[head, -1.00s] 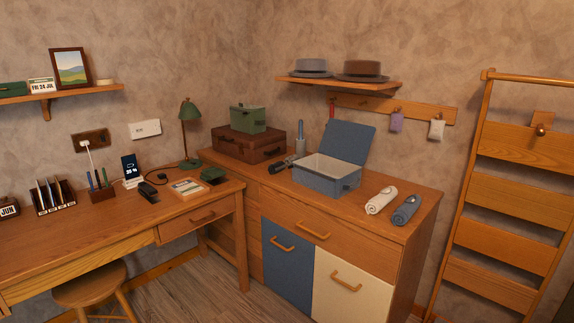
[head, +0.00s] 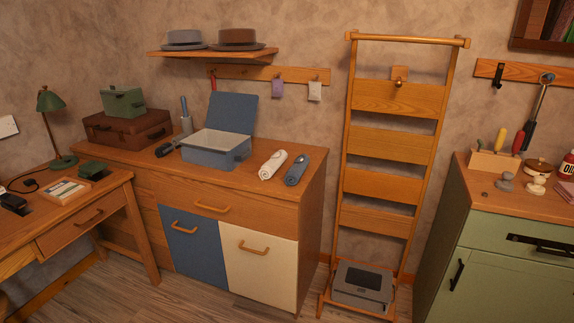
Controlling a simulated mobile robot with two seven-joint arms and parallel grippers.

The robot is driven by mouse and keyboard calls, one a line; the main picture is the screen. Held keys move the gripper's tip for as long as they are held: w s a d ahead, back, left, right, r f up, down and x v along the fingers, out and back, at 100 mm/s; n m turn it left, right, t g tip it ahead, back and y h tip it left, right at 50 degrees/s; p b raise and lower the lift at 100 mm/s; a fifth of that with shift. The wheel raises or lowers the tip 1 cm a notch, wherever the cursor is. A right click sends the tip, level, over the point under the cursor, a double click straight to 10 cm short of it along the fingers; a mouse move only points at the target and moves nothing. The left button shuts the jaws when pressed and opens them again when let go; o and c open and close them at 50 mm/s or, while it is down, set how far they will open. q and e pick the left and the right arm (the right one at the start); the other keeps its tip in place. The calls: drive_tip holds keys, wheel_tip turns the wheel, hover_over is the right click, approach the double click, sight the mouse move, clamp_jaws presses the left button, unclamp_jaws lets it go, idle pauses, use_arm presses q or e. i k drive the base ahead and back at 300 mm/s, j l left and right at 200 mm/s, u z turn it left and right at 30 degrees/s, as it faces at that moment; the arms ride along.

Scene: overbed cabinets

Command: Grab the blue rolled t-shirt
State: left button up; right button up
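The blue rolled t-shirt (head: 297,170) lies on the right part of the wooden cabinet top (head: 240,184) in the head view. A white rolled t-shirt (head: 273,164) lies just to its left, close beside it. An open blue box (head: 216,150) with its lid raised stands further left on the same top. Neither of my grippers is in the head view.
A ladder-like wooden rack (head: 395,125) stands right of the cabinet, with a grey case (head: 362,284) at its foot. A green cabinet (head: 515,235) is at the right. A desk (head: 75,218) is at the left. Wood floor shows in front.

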sight(293, 174)
drive_tip(key=i+j+u, duration=0.2)
drive_tip(key=i, duration=0.85)
drive_tip(key=k+l, duration=0.05)
